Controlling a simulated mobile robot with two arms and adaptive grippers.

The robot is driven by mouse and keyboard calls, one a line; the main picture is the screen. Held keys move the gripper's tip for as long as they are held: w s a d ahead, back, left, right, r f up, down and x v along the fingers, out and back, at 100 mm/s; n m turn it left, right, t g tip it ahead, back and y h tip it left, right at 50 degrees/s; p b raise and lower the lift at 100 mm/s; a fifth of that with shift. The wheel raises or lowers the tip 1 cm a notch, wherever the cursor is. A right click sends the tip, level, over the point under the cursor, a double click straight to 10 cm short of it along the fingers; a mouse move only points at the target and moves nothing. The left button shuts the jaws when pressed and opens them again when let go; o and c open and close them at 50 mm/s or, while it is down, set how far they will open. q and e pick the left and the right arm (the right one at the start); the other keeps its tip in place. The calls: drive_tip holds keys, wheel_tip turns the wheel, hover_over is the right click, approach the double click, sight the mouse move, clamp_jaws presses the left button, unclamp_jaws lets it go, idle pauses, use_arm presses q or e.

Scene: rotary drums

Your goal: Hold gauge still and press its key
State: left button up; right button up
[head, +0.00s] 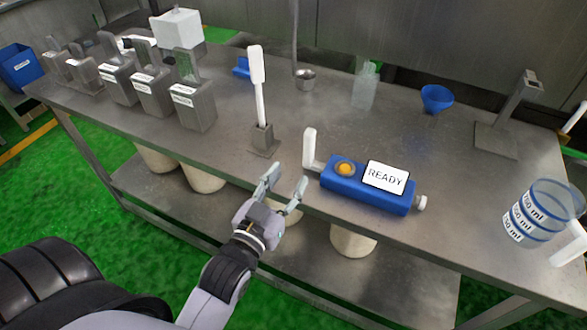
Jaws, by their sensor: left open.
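The gauge (366,198) is a blue box lying on the metal table near its front edge. Its white screen (386,177) reads READY. A round orange key (345,169) sits on its top, left of the screen. A white upright piece (310,146) stands at its left end, and a pale knob (421,203) is at its right end. My left gripper (287,184) is open and empty at the table's front edge, left of the gauge and apart from it. My right gripper is not in view.
A white paddle in a grey stand (262,137) stands behind my left gripper. A clear measuring jug (537,212) is at the right. Several labelled grey holders (193,108) line the left. A bottle (365,88), a metal cup (305,80) and a blue funnel (436,98) stand farther back.

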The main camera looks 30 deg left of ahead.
sight(307, 152)
use_arm(q)
drive_tip(key=w, duration=1.1)
drive_tip(key=shift+w, duration=0.35)
drive_tip(key=shift+c, duration=0.6)
clamp_jaws()
drive_tip(key=shift+f, duration=0.2)
